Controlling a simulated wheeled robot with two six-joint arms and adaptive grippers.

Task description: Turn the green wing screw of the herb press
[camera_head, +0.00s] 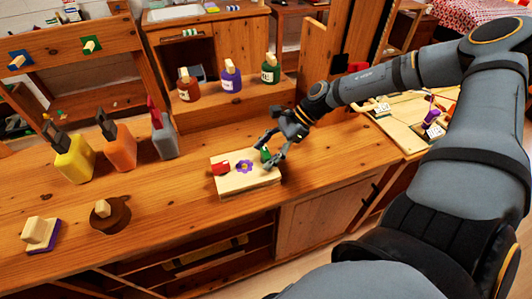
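The herb press (232,184) is a pale wooden block on the wooden counter, with a red wing screw (220,169) at its left. A purple flower-shaped piece (244,166) sits in its middle, and the green wing screw (265,154) is at its right. My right gripper (267,152) reaches in from the upper right. Its fingers are spread, one on the far side of the green screw and one on its near right side. Part of the green screw is hidden, and I cannot tell whether a finger touches it. My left gripper is not in view.
Yellow (75,160), orange (118,147) and grey (163,136) containers stand to the left. Several small bottles stand on a raised shelf (222,103) behind. A brown round piece (110,214) and a purple-based block (40,234) lie front left. The counter right of the press is clear.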

